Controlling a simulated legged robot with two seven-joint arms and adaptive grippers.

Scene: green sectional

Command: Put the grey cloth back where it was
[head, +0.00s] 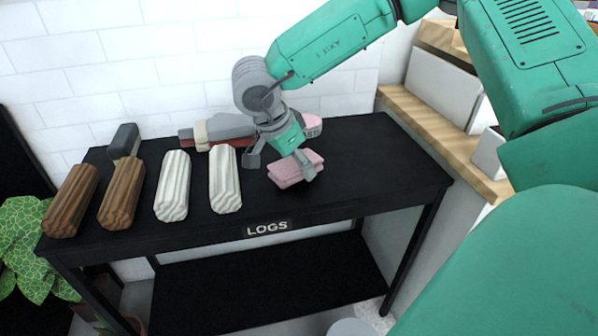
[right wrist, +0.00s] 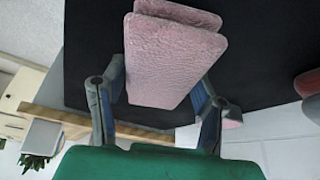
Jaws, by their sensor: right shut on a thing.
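My right gripper (head: 280,163) is over the right half of the black table (head: 365,165), its fingers pointing down. It is shut on a folded pink cloth (head: 296,170), which lies at or just above the tabletop; I cannot tell which. In the right wrist view the pink cloth (right wrist: 172,62) sits between the two fingers (right wrist: 165,100). No cloth that is clearly grey shows. A dark grey block-like thing (head: 124,140) stands at the table's back left; I cannot tell what it is. My left gripper is not in view.
Two brown logs (head: 70,200) and two white logs (head: 173,185) lie in a row on the left half, above a "LOGS" label (head: 267,228). Red and grey items (head: 225,128) lie along the back behind the gripper. The tabletop's right end is clear. A wooden shelf (head: 440,140) stands at right.

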